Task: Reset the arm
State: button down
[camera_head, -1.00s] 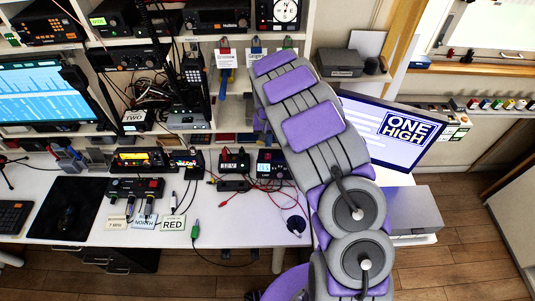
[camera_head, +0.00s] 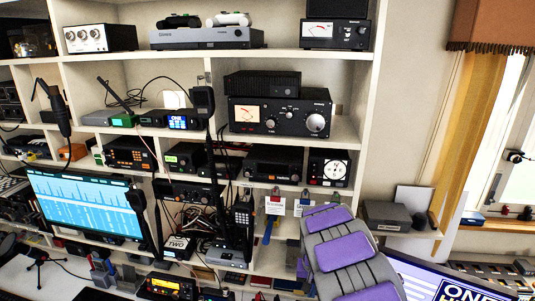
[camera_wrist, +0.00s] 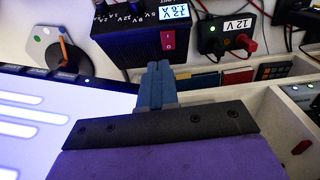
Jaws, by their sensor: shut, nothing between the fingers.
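My gripper (camera_wrist: 160,84) shows in the wrist view as two blue-grey fingers pressed together, with nothing between them. Its dark mounting plate and purple body fill the lower part of that view. The fingertips appear in front of a black power supply (camera_wrist: 135,35) with a "12 V" display and a red switch; I cannot tell whether they touch anything. In the head view my purple and grey arm rises at the lower right, and the gripper itself is not visible there.
White shelves (camera_head: 285,142) hold several radios, including a black one with a round dial (camera_head: 281,117). A blue monitor (camera_head: 85,207) stands at left. An "ONE HIGH" screen (camera_head: 425,282) lies beside my arm. A white partition (camera_wrist: 272,130) stands right of my gripper.

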jog(key=s+d+r, duration=0.2)
jog(key=s+r, duration=1.3)
jog(key=s, duration=0.3)
jog(key=s+a+r+n+g, duration=0.1)
jog(key=s, duration=1.1)
jog(key=s+a+r+n, duration=0.1)
jog(key=s, duration=1)
jog(key=shift+s+a+r+g, duration=0.2)
jog(key=shift+s+a+g, duration=0.2)
jog(key=shift+w, duration=0.15)
